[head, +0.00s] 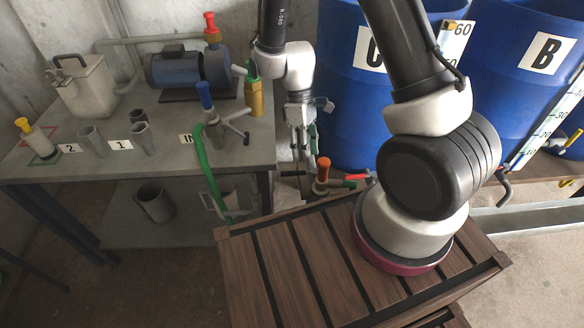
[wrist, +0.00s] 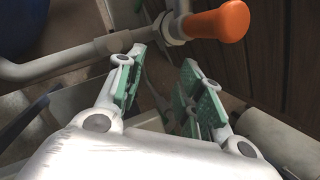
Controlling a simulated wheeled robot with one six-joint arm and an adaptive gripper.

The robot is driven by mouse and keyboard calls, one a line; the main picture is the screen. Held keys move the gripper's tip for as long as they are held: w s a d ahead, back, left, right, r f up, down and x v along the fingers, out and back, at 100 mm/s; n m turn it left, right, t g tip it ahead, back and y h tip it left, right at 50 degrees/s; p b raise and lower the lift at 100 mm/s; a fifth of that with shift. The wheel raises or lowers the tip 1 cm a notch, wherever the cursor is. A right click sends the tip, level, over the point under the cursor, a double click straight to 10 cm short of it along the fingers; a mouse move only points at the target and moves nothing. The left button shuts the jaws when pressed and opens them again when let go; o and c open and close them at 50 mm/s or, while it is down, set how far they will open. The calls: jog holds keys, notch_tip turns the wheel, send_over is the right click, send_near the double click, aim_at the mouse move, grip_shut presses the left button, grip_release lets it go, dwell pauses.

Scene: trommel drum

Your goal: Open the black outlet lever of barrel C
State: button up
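Barrel C (head: 343,105) is a blue drum behind my arm, its white "C" label partly covered by the arm. I cannot make out its black outlet lever; my arm hides part of the barrel's lower front. My gripper (head: 304,150) points down just left of the barrel, above and slightly left of an orange-capped valve (head: 322,172). In the wrist view my gripper (wrist: 166,62) is open, with nothing seen between its green-padded fingers. An orange knob (wrist: 217,22) on a grey pipe (wrist: 60,63) lies just beyond the fingertips.
A red handle (head: 356,177) is beside the orange-capped valve. Barrel B (head: 515,85) stands at right. At left, a grey table (head: 235,150) carries a blue pump (head: 178,68), a jerrycan (head: 88,88), several cups and a green hose (head: 205,165). My arm's slatted wooden base fills the lower middle.

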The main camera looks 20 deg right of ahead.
notch_tip(320, 180, down, 3)
jog(key=w+n, duration=0.1)
jog(key=n, duration=0.1)
jog(key=n+t, duration=0.2)
jog(key=n, duration=0.2)
send_near(293, 174)
jog(key=shift+y, duration=0.3)
jog(key=f, duration=0.8)
jog(key=shift+s+f, duration=0.1)
jog(key=shift+s, duration=0.25)
grip_shut()
